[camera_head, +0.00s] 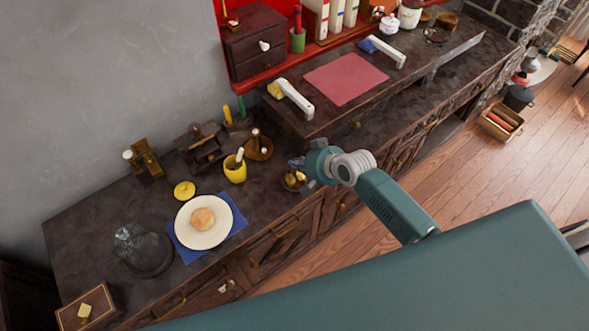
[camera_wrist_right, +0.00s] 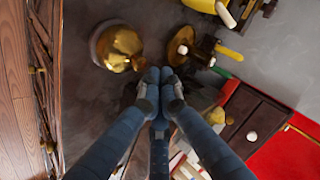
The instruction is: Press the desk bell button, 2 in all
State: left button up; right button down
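The desk bell is a shiny golden dome on a round base, at the upper left of the wrist view (camera_wrist_right: 120,45). In the head view the bell (camera_head: 293,181) is small, near the counter's front edge, partly hidden by my right gripper. My right gripper (camera_head: 298,163) is just above and beside it. In the wrist view the fingertips of the right gripper (camera_wrist_right: 161,76) are drawn together with nothing between them. They appear below and right of the dome, apart from it in the picture; their height over it is unclear. My left gripper is not in view.
A yellow cup (camera_head: 235,170) and a wooden dish (camera_head: 259,148) stand left of the bell. A white plate (camera_head: 190,238) with a bun lies farther left. The raised counter (camera_head: 300,125) with a white-handled tool is behind. Open floor (camera_head: 480,165) lies to the right.

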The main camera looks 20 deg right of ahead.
jog(key=shift+f, duration=0.15)
dwell(0.3)
jog(key=shift+f, duration=0.3)
jog(key=shift+f+b, duration=0.45)
jog(key=shift+f, duration=0.2)
dwell(0.6)
dwell(0.3)
jog(key=shift+r+p, duration=1.05)
jog(key=shift+p, duration=0.05)
jog(key=shift+r, duration=0.1)
notch_tip(320, 180, up, 5)
jog(key=p, duration=0.5)
